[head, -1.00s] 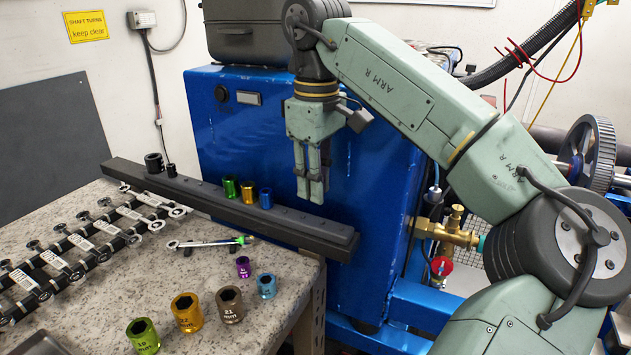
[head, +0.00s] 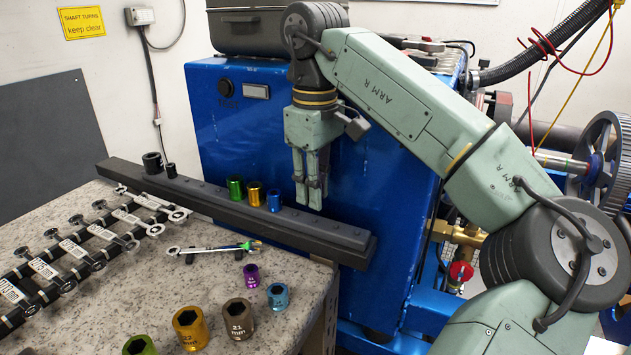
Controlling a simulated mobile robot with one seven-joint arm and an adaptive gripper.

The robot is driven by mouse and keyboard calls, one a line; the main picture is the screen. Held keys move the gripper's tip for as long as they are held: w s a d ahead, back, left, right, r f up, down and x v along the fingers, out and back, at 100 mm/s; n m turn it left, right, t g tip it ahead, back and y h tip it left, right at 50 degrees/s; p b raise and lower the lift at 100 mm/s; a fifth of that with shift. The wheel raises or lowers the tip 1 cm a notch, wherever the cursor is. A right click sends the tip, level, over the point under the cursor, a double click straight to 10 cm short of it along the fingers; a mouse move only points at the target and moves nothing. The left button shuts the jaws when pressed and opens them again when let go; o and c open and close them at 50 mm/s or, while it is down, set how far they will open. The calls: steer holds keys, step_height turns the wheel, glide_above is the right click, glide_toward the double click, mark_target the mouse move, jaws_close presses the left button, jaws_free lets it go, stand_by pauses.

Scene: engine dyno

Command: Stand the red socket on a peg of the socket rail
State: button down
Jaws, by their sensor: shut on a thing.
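My gripper (head: 310,204) points straight down over the right part of the dark socket rail (head: 322,237), to the right of the standing sockets. Its fingers are close together on a small thing that they hide. No red socket shows elsewhere, so I take this to be it; its colour and tilt cannot be seen. On the rail stand a green socket (head: 235,189), a gold socket (head: 254,194), a blue socket (head: 274,201) and, at the far left, two black sockets (head: 153,163) (head: 171,170). Low peg tops show on the bare stretches.
On the speckled bench (head: 215,275) stand several loose sockets, including a purple one (head: 251,275), a light blue one (head: 278,296) and a brown one (head: 238,318). A blue cabinet (head: 225,130) rises behind the rail.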

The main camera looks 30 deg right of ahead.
mark_target(315, 219)
steer(key=shift+f, duration=0.7)
steer(key=shift+f+b, duration=1)
steer(key=shift+b, duration=0.05)
stand_by(0.8)
steer(key=shift+r+p, duration=0.35)
steer(key=shift+r, duration=0.25)
steer(key=shift+f+b, duration=0.5)
steer(key=shift+f, duration=0.05)
stand_by(1.1)
steer(key=shift+r+p, duration=0.35)
steer(key=shift+r, duration=0.2)
steer(key=shift+f+b, duration=0.65)
steer(key=shift+f, duration=0.1)
stand_by(0.3)
steer(key=shift+r, duration=0.2)
stand_by(0.3)
steer(key=shift+r+p, duration=0.5)
steer(key=shift+r, duration=0.15)
